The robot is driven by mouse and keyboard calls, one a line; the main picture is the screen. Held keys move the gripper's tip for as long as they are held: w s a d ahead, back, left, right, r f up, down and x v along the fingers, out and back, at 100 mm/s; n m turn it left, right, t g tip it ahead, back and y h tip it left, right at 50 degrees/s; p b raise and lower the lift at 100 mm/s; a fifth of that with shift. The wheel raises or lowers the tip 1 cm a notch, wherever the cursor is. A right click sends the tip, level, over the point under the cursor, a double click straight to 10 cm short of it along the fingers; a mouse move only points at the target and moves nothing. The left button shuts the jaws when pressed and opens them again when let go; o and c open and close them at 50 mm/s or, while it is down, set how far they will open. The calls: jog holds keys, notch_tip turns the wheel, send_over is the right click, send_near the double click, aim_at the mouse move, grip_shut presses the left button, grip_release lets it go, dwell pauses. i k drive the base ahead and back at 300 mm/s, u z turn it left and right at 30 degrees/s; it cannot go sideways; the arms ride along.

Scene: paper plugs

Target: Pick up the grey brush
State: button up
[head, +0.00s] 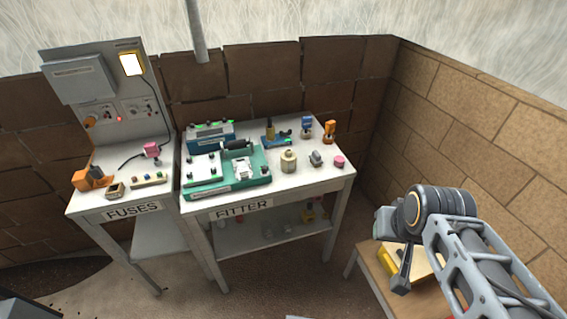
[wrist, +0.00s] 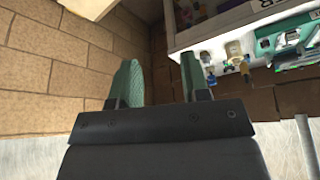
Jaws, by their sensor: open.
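A small grey object (head: 315,158), which may be the grey brush, stands on the table marked FITTER, between a cream cylinder (head: 289,161) and a pink piece (head: 339,161). It is too small to tell its shape for certain. My gripper (wrist: 160,82) shows in the wrist view with its two greenish fingers spread apart and nothing between them. In the head view my arm is at the right, apart from the table. In the wrist view the table with its small objects lies beyond the fingers, at the upper right.
A green machine (head: 228,178) and a blue box (head: 210,134) fill the left of the table. A blue piece (head: 306,127) and an orange piece (head: 330,132) stand at the back right. A wooden surface (head: 366,284) lies below my arm. Brick walls close the corner.

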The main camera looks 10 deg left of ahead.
aim_at(315, 158)
jog(key=u, duration=0.4)
jog(key=i, duration=1)
jog(key=k, duration=1.15)
jog(key=u, duration=1)
jog(key=i, duration=0.95)
jog(key=z, duration=0.7)
jog(key=i, duration=0.55)
jog(key=z, duration=0.65)
